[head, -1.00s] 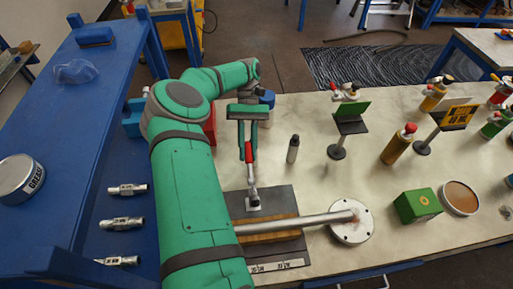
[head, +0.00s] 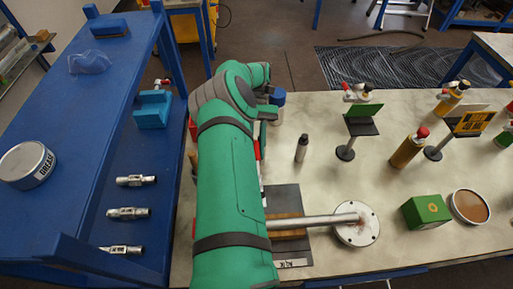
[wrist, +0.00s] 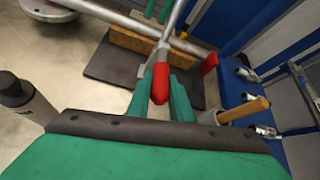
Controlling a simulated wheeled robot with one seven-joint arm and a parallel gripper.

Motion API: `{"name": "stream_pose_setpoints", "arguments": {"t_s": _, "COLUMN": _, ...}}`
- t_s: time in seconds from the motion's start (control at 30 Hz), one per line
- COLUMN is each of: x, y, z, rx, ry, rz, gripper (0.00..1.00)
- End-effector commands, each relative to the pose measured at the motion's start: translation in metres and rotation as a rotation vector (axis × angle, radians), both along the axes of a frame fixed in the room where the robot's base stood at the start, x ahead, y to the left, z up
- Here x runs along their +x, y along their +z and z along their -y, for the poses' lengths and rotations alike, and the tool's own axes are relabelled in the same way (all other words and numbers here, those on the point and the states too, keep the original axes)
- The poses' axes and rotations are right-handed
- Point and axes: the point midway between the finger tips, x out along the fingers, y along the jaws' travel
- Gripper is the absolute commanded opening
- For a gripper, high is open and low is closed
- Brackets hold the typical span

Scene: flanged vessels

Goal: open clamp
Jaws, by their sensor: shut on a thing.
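The clamp's red handle (wrist: 160,84) is between the green fingers of my gripper (wrist: 160,78) in the wrist view, and the gripper is shut on it. The clamp's silver arm (wrist: 172,22) runs from the handle toward the top of that view. A metal pipe (head: 315,221) with a round flange (head: 357,223) lies over a wooden block (head: 287,228) on a dark base plate (head: 284,197). In the head view my green arm hides the gripper and most of the clamp; only a sliver of red shows beside the arm.
A dark bottle (head: 301,148) stands close by on the pale bench, also in the wrist view (wrist: 22,98). A green sign on a stand (head: 361,125), a green box (head: 425,211) and a round tin (head: 469,206) are to the right. A blue shelf (head: 95,150) borders the left.

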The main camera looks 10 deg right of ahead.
Motion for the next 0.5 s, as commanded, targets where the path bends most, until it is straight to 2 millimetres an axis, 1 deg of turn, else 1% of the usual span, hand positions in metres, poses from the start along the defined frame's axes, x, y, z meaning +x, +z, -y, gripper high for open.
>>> {"name": "stream_pose_setpoints", "arguments": {"t_s": 0.03, "x": -0.0031, "y": -0.0024, "z": 0.001, "rx": -0.001, "ry": -0.003, "rz": -0.01, "gripper": 0.0}}
{"name": "stream_pose_setpoints", "arguments": {"t_s": 0.17, "x": -0.0035, "y": -0.0029, "z": 0.001, "rx": -0.002, "ry": -0.003, "rz": -0.011, "gripper": 0.0}}
{"name": "stream_pose_setpoints", "arguments": {"t_s": 0.2, "x": -0.0035, "y": -0.003, "z": 0.001, "rx": -0.002, "ry": -0.003, "rz": -0.011, "gripper": 0.24}}
{"name": "stream_pose_setpoints", "arguments": {"t_s": 0.27, "x": -0.0033, "y": -0.003, "z": 0.0009, "rx": -0.002, "ry": -0.004, "rz": -0.01, "gripper": 0.38}}
{"name": "stream_pose_setpoints", "arguments": {"t_s": 0.5, "x": -0.002, "y": -0.002, "z": 0.0003, "rx": -0.001, "ry": -0.003, "rz": -0.006, "gripper": 0.38}}
